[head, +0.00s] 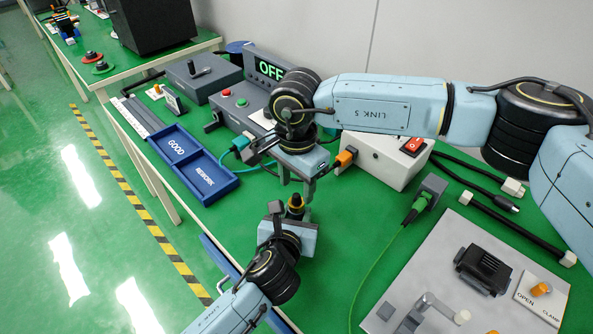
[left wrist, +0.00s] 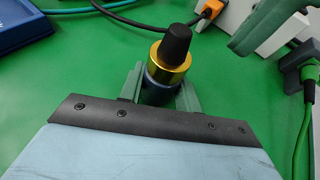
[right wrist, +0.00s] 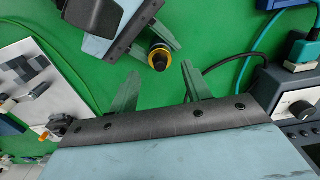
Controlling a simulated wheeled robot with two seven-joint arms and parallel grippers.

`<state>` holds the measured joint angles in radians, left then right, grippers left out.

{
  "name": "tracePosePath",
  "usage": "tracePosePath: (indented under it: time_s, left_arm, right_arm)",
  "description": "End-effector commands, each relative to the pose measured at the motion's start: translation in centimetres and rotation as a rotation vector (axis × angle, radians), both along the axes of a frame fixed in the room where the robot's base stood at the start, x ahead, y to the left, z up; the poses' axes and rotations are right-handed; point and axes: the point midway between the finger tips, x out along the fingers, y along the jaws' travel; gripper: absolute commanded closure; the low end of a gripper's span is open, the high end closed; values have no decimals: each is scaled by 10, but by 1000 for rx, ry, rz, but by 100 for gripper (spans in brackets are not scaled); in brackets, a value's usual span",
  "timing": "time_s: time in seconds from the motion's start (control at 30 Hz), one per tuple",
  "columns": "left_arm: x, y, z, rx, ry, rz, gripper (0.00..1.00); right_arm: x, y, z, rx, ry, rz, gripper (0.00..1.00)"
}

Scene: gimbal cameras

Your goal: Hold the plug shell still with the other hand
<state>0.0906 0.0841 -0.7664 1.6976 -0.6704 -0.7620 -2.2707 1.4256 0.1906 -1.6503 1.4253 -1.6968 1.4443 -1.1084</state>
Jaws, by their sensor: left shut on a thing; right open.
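The plug shell (head: 296,201) is a small upright piece with a black cap and a gold ring. In the left wrist view the shell (left wrist: 174,50) shows a dark lower body between the fingers of my left gripper (left wrist: 160,84), which is shut on it. My right gripper (right wrist: 160,75) is open and empty. In the right wrist view the shell (right wrist: 160,57) lies just beyond its fingertips, roughly between them, with the left fingers around it. One right finger (left wrist: 265,28) also shows at the top right of the left wrist view.
A blue two-part tray marked GOOD and REWORK (head: 211,193) lies at the left table edge. A grey tester showing OFF (head: 270,69) and a white box with a red switch (head: 385,160) stand behind. A green-cabled plug (head: 420,203) and a grey fixture plate (head: 440,262) lie right.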

Motion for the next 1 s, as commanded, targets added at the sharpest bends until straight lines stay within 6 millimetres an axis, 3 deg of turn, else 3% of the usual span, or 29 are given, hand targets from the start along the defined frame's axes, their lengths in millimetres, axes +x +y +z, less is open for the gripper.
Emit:
tracePosePath:
  time_s: [0.1, 0.3, 0.7, 1.0]
  left_arm:
    - [0, 0, 0, 0, 1, 0, 100]
    - [0, 0, 0, 0, 1, 0, 100]
    - [0, 0, 0, 0, 1, 0, 100]
    - [0, 0, 0, 0, 1, 0, 100]
  right_arm:
    - [-1, 0, -20, -1, 4, -1, 52]
    - [0, 0, -42, 0, 1, -1, 52]
    - [0, 0, -47, 1, -1, -1, 53]
    - [0, 0, -47, 0, 0, -1, 92]
